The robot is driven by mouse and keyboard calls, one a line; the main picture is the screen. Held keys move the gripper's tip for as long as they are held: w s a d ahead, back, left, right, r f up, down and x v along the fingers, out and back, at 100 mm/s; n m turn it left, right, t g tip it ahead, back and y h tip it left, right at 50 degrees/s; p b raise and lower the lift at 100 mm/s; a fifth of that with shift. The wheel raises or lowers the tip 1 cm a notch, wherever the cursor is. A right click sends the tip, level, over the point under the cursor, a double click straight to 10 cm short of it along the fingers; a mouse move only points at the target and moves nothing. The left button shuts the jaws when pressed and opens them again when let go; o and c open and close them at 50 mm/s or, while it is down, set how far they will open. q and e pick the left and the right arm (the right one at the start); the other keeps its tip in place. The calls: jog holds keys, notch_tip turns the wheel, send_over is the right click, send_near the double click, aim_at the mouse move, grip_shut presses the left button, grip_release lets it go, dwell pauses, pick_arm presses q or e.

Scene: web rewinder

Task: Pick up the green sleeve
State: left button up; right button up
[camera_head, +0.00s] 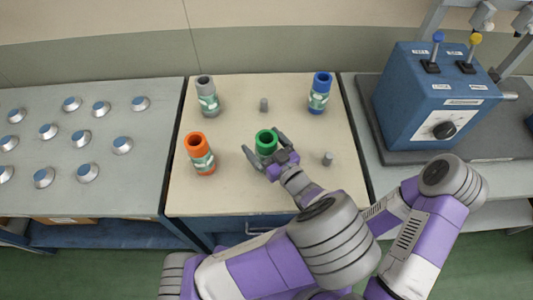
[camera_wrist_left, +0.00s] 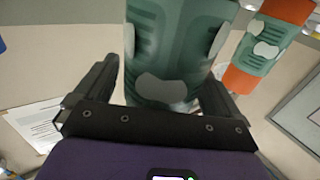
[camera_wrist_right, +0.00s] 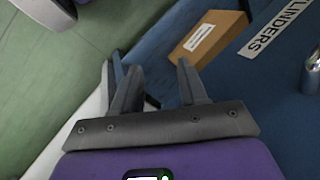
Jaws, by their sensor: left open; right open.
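The green sleeve (camera_head: 266,140) stands upright near the middle of the cream table, with a patterned green label around its body. My left gripper (camera_head: 264,148) is open at the near side of it, with one finger to each side. In the left wrist view the green sleeve (camera_wrist_left: 175,45) fills the space ahead of and between the open fingers (camera_wrist_left: 165,85); whether they touch it I cannot tell. My right gripper (camera_wrist_right: 155,80) is open and empty in the right wrist view, below the tabletop by a blue cabinet. It is out of the head view.
An orange sleeve (camera_head: 199,153) stands left of the green one and also shows in the left wrist view (camera_wrist_left: 265,45). A grey sleeve (camera_head: 207,96) and a blue sleeve (camera_head: 319,93) stand behind. Two small grey pegs (camera_head: 264,105) (camera_head: 328,159) stand nearby. A blue control box (camera_head: 437,105) is right.

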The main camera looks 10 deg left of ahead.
pick_arm(q)
jog(key=shift+w+a, duration=0.25)
jog(key=shift+c, duration=0.4)
jog(key=c, duration=1.3)
jog(key=shift+r, duration=0.1)
